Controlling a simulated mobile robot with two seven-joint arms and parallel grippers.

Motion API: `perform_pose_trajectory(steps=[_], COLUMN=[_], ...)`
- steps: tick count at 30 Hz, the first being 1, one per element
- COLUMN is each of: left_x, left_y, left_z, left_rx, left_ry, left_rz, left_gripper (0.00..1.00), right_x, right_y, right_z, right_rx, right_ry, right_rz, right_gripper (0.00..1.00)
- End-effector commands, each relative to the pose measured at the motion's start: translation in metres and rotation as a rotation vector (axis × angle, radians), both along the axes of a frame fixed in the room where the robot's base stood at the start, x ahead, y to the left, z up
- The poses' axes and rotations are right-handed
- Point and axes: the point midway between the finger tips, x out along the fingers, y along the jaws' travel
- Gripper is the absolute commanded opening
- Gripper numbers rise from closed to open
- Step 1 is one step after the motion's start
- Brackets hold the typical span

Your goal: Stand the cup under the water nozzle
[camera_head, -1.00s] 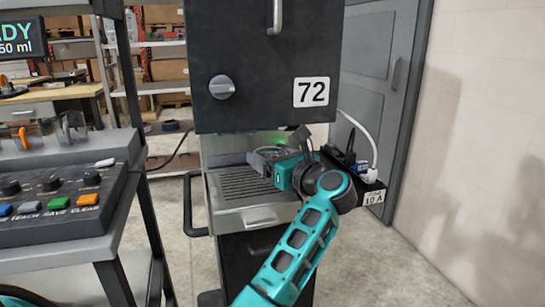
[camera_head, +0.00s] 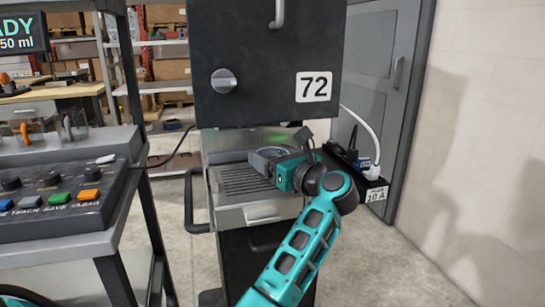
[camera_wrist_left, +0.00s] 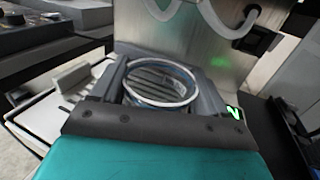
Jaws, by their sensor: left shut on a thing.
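My left gripper (camera_head: 270,160) is inside the bay of the dispenser (camera_head: 265,75), above the slotted drip tray (camera_head: 244,182). It is shut on a clear cup, whose round rim (camera_wrist_left: 161,83) shows between the two fingers in the left wrist view. The cup looks upright. In the head view the gripper hides most of it, and I cannot tell whether its base touches the tray. Pale curved tubes (camera_wrist_left: 228,25) show above and behind the cup in the wrist view. I cannot make out the nozzle's outlet. My right gripper is not in view.
A control panel (camera_head: 60,190) with knobs and coloured buttons stands at the left. Clear mugs (camera_head: 72,125) stand behind it. A power outlet block (camera_head: 376,188) with a white cable is right of the bay. A pale wall (camera_head: 480,150) bounds the right.

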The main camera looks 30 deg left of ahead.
Motion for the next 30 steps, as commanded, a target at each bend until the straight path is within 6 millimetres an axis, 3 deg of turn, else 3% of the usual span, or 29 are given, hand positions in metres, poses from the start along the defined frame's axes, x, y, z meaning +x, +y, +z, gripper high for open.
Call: perform_pose_trajectory(steps=[4, 5, 12, 22, 30], left_x=[0.000, 0.000, 0.000, -0.002, -0.019], left_y=[0.000, 0.000, 0.000, -0.005, -0.051], left_z=[-0.004, -0.004, -0.003, -0.004, -0.004], left_rx=[0.000, 0.000, 0.000, -0.001, -0.006], left_ry=[0.000, 0.000, 0.000, 0.000, 0.002], left_rz=[0.001, 0.001, 0.001, -0.001, -0.004], left_gripper=[0.46, 0.75, 0.98, 1.00, 1.00], right_x=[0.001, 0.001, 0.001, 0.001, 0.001], right_y=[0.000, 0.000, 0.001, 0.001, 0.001], right_z=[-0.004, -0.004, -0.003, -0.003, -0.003], right_rx=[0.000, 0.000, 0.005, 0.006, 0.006], right_ry=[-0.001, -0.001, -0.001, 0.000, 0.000], right_rz=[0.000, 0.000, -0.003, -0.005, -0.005], right_gripper=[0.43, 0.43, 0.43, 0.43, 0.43])
